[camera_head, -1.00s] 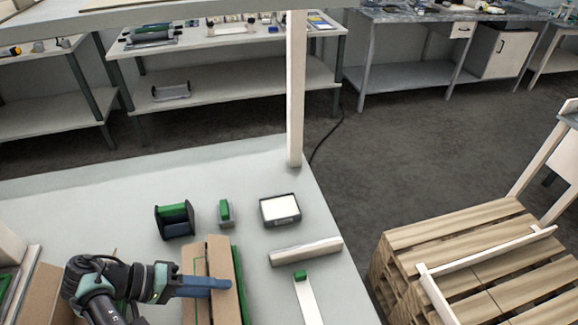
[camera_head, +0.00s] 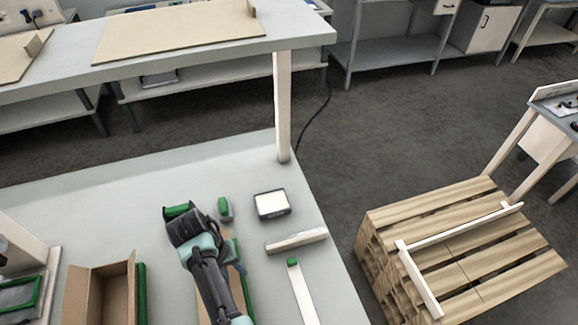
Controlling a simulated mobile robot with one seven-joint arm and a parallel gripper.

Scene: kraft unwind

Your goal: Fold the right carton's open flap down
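The right carton (camera_head: 231,250) is a brown box on the table, mostly hidden under my dark and teal arm. Only narrow brown strips of it show beside the arm, with a green edge along its right side. I cannot tell how its flap stands. A small blue-grey part of my gripper (camera_head: 240,267) shows at the right of the arm, over or beside this carton. Its fingers are mostly hidden, so its opening and any contact cannot be told. The left carton (camera_head: 88,290) stands open at the lower left, its inside visible.
A black-and-green holder (camera_head: 178,211) is partly behind the arm. A small green block (camera_head: 225,208), a white-topped box (camera_head: 271,204), a pale bar (camera_head: 296,241) and a white strip (camera_head: 302,295) lie to the right. A white post (camera_head: 283,110) stands at the table's back corner.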

